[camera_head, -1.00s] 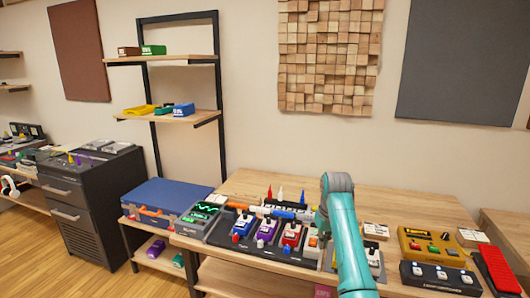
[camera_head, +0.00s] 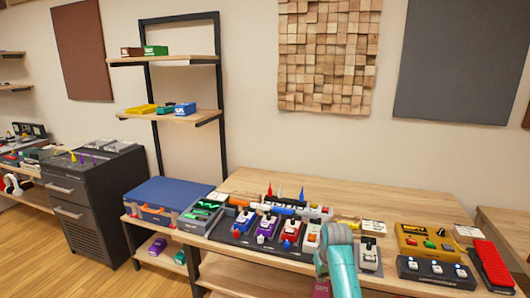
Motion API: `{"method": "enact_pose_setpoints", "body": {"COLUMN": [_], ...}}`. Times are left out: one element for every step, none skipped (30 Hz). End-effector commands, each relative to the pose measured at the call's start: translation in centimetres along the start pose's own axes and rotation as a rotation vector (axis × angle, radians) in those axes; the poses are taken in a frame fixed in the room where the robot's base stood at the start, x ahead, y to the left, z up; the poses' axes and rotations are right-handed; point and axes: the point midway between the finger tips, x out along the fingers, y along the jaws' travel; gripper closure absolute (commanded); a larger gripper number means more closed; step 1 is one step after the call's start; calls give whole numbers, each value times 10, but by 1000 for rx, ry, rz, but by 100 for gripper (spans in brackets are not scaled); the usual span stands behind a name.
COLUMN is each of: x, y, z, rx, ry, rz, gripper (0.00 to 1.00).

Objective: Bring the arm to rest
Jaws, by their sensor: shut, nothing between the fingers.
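My arm (camera_head: 342,268) shows at the lower middle right as a teal link topped by a rounded grey joint. It stands in front of the wooden table (camera_head: 290,186) and hides part of the pedal row and the table's front edge. My gripper is not visible in this view.
Several pedals, among them a purple one (camera_head: 267,226) and a red one (camera_head: 292,231), stand close left of my arm. A yellow pedal (camera_head: 427,241), a dark pedal (camera_head: 437,271) and a red treadle (camera_head: 491,266) stand to the right. The table's back is mostly clear.

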Motion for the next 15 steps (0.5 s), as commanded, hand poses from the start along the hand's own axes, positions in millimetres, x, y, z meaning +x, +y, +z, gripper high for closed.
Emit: {"method": "enact_pose_setpoints", "body": {"x": [18,28,40,49,58,68,76,83,92,99,104,112,117,122,128], "y": [-2,-4,-5,-7,-8,-10,-11,-13,-14,-16,-18,-20,-21,-23,-25], "z": [15,24,34,42,51,62,71,80,92,101,110,123,132,142,155], "rx": [3,6,9,11,13,17,19,22,25,28,31,34,36,39,42], "ry": [11,21,39,52,65,83,95,109,126,139,153,169,182,195,212], "rz": [3,5,8,11,14,17,20,22,25,28,30,33,36,38,41], "gripper": [100,100,100,100,100,100,100,100,100,100,100,100,100,100,100]}}
